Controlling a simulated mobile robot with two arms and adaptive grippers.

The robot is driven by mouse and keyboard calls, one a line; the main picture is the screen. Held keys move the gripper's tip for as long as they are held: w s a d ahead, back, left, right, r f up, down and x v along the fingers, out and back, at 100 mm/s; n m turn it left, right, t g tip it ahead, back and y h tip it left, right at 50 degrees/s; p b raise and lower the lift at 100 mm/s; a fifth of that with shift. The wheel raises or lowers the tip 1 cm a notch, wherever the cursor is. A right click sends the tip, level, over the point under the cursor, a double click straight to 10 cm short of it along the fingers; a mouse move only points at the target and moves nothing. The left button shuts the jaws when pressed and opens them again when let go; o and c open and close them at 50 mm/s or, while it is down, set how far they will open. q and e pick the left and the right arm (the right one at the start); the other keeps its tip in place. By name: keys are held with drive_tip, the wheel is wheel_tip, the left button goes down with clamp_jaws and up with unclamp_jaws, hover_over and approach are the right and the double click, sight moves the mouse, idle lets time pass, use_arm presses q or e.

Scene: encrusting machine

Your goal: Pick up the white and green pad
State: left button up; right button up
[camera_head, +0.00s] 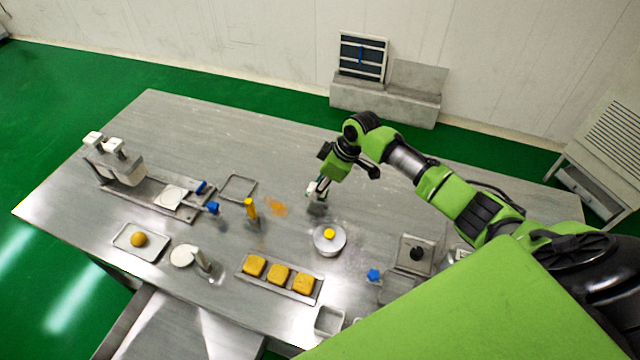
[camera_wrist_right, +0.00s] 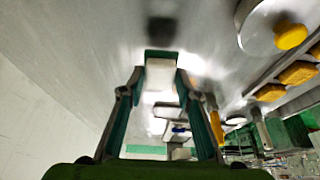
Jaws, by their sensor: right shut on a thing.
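The white and green pad (camera_wrist_right: 160,74) is between the two fingertips of my right gripper (camera_wrist_right: 158,85) in the right wrist view. It shows a white face with a dark green edge. In the head view my right gripper (camera_head: 318,188) is over the middle of the steel table, with a bit of the white pad (camera_head: 312,187) showing at its tip. A dark shadow lies on the table just below it, apart from the pad, so the pad appears to be held above the surface. My left gripper is in neither view.
A round lidded pot (camera_head: 329,247) with a yellow knob stands close in front of the gripper. A yellow-handled tool (camera_head: 250,208) and an orange smear (camera_head: 277,207) are to its left. A tray (camera_head: 243,268) holds three yellow blocks. The table's back is clear.

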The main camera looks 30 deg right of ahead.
drive_tip(key=s+a+r+p, duration=0.2)
drive_tip(key=a+r+p, duration=0.1)
drive_tip(key=r+p, duration=0.2)
drive_tip(key=shift+s+r+p, duration=0.15)
drive_tip(key=shift+s+p, duration=0.05)
drive_tip(key=shift+p, duration=0.3)
drive_tip(key=s+a+r, duration=0.1)
drive_tip(key=s+a, duration=0.1)
drive_tip(key=s+a+r, duration=0.1)
drive_tip(key=s+a, duration=0.1)
drive_tip(key=a, duration=0.1)
drive_tip(key=s+a+r, duration=0.2)
drive_tip(key=shift+a, duration=0.3)
drive_tip(key=shift+c, duration=0.2)
